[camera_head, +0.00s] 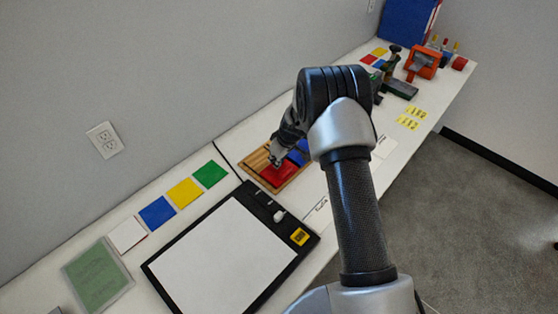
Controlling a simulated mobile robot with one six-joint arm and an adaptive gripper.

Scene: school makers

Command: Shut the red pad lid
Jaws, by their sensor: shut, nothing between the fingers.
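A red pad (279,175) lies on a wooden tray (257,161) near the middle of the white table. Whether its lid is open or shut is too small to tell. A blue pad (298,155) lies on the same tray, just to the right and partly behind my arm. My gripper (276,161) is shut with nothing in it. Its fingertips are at the upper edge of the red pad; I cannot tell whether they touch it. My arm hides the right part of the tray.
A black-framed board with a white sheet (222,262) lies in front of the tray. White, blue (157,213), yellow (185,192) and green (210,174) cards line the wall side. An orange device (422,62) and yellow labels (411,118) are at the far right.

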